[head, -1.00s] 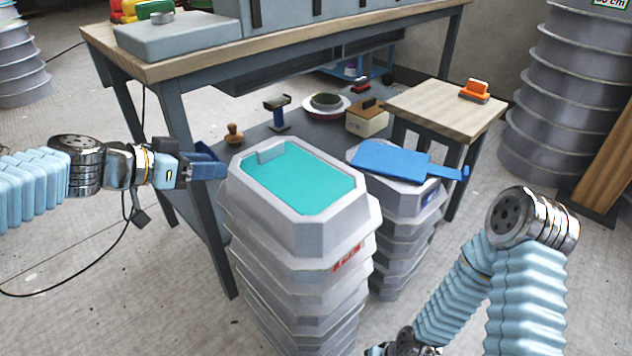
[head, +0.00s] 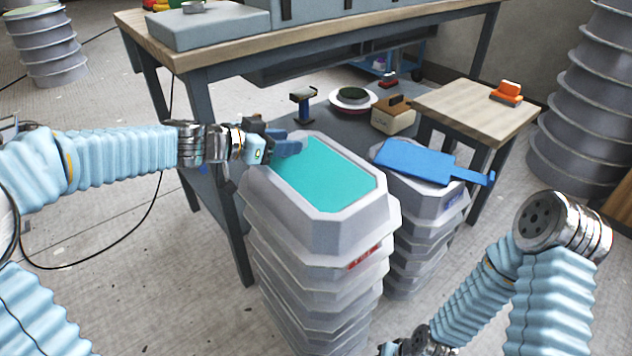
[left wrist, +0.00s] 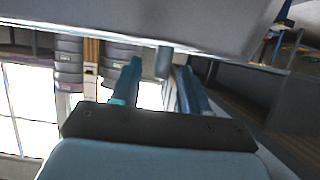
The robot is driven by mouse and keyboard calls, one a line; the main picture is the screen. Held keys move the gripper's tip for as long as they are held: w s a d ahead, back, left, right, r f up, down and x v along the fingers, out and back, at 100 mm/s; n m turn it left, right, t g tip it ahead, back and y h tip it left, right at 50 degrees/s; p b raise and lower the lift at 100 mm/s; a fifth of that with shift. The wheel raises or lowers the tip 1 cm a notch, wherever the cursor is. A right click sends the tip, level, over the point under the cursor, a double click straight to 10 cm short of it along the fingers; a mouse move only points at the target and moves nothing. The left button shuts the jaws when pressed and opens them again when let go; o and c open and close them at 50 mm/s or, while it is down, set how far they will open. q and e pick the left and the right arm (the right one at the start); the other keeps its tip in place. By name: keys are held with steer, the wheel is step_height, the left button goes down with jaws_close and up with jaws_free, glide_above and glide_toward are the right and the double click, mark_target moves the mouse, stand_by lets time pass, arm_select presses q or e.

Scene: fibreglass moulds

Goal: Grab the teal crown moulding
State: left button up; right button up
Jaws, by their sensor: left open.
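The teal moulding (head: 325,177) is a flat, bright teal panel in a pale grey octagonal rim. It tops the front stack of grey moulds (head: 318,270). My left gripper (head: 292,144) reaches in from the left over the back-left edge of this top piece. Its two blue fingers are apart. In the left wrist view, a small grey tab (left wrist: 163,62) shows between the open fingertips (left wrist: 160,72), close to a large grey surface (left wrist: 150,22); I cannot tell whether the fingers touch it. My right arm is at the lower right; its gripper is out of view.
A second grey stack (head: 415,235) stands just right, with a blue paddle-shaped piece (head: 415,163) on top. A long workbench (head: 215,55) is behind. A small wooden table (head: 475,105) holds an orange tool (head: 508,92). Tall round moulds (head: 590,120) stand at right.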

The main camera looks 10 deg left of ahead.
arm_select(q)
steer(key=shift+w+d+f, duration=0.1)
steer(key=shift+w+d, duration=0.1)
steer(key=shift+w, duration=0.05)
jaws_close()
stand_by(1.3)
